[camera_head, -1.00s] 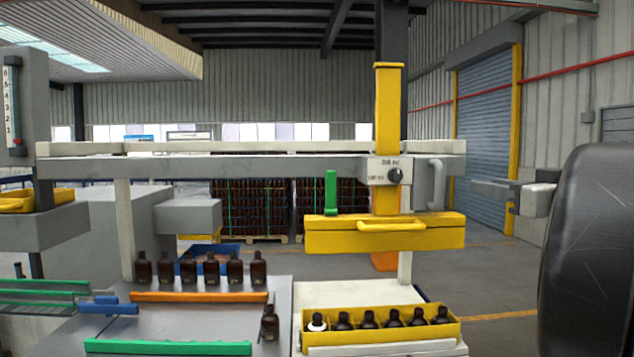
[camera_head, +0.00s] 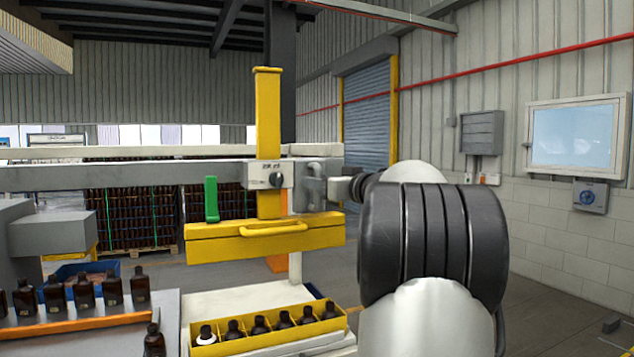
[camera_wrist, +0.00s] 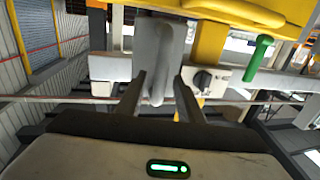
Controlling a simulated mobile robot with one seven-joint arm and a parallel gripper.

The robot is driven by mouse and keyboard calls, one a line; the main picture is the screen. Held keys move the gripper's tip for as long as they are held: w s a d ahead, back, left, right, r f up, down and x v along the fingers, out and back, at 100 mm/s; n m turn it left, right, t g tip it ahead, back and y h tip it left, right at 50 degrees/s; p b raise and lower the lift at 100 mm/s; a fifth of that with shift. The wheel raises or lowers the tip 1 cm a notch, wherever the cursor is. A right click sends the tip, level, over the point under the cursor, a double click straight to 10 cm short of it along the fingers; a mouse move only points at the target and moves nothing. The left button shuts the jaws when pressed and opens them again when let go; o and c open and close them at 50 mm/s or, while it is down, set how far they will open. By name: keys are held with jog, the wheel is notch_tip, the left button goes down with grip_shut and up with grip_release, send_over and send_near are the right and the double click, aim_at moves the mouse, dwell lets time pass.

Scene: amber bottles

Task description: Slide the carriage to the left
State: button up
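The carriage is a yellow upright post (camera_head: 267,120) on a grey horizontal rail (camera_head: 120,178), with a light block and dark knob (camera_head: 277,180). A yellow beam (camera_head: 265,240) hangs below it. The carriage sits near the rail's right end. A grey handle (camera_head: 313,178) is at its right side. My gripper (camera_head: 338,188) is at this handle, partly hidden by my arm in the head view. In the wrist view, my gripper's two fingers (camera_wrist: 160,82) are apart, on either side of the grey handle (camera_wrist: 160,45). Whether they touch it is unclear.
A yellow crate (camera_head: 207,350) of brown bottles stands below the beam. More bottles (camera_head: 82,290) stand in a row on the left table, behind an orange strip (camera_head: 75,328). A green upright handle (camera_head: 211,200) rises from the beam's left end. The rail left of the carriage looks clear.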

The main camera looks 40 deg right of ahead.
jog(key=shift+w, duration=0.6)
grip_shut()
